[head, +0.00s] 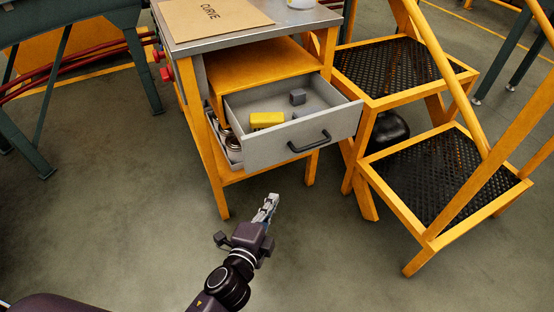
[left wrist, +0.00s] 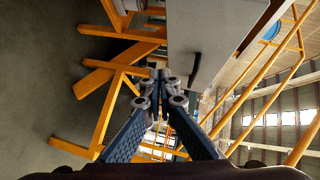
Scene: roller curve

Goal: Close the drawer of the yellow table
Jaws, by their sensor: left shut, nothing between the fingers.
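The yellow table (head: 199,133) with a grey top stands at the upper middle of the head view. Its grey drawer (head: 343,127) is pulled out, with a black handle (head: 309,142) on its front. A yellow block (head: 267,119) and a small grey block (head: 297,97) lie in the drawer. My left gripper (head: 271,200) is shut and empty, in front of the table, below and left of the handle in the picture. In the left wrist view the gripper (left wrist: 160,78) points toward the drawer front (left wrist: 215,50) and handle (left wrist: 194,69), apart from them. My right gripper is not in view.
Yellow steps (head: 440,180) with black mesh treads stand close to the table's right side. A lower shelf tray (head: 225,140) holds small items under the table. A dark green frame (head: 140,70) stands at left. The floor in front of the table (head: 120,220) is clear.

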